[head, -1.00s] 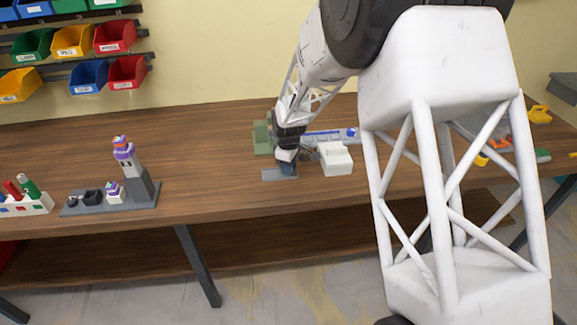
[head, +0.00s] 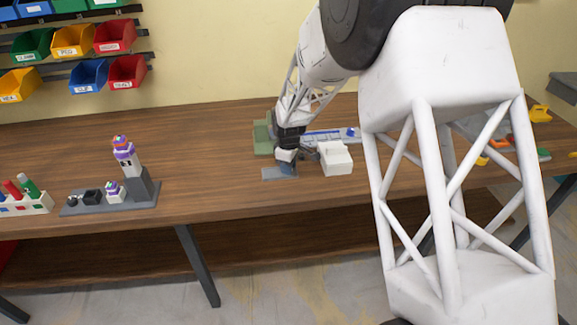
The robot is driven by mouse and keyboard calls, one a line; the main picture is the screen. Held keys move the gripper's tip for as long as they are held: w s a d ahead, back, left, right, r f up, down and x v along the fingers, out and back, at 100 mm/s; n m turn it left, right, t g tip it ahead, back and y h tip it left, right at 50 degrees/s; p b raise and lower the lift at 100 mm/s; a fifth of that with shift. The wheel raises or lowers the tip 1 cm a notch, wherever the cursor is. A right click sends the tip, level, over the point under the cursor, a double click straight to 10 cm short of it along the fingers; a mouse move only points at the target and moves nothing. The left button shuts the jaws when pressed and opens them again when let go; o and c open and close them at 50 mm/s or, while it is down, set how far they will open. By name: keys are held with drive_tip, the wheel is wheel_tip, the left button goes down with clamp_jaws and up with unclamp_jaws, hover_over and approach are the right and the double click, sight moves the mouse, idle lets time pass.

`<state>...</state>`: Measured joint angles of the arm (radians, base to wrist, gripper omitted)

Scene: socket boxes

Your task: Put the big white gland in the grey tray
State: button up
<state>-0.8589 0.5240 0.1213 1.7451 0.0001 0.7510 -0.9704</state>
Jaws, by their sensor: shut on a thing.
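My gripper (head: 286,163) is low over a flat grey piece (head: 270,174) on the bench, just left of a white box (head: 336,159). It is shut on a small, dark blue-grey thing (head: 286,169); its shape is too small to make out. I cannot tell whether that thing touches the grey piece. I cannot pick out the big white gland for sure. The flat grey piece may be the grey tray, but its walls do not show clearly.
A green block (head: 262,138) and a blue-and-grey strip (head: 328,136) lie behind my gripper. A grey stand (head: 145,190) with a white-and-purple tower is at the left, beside a white rack (head: 28,206). Bare bench lies between the stand and my gripper.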

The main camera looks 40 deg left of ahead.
drive_tip(key=o, duration=1.2)
drive_tip(key=shift+r, duration=0.15)
drive_tip(key=shift+r, duration=3.35)
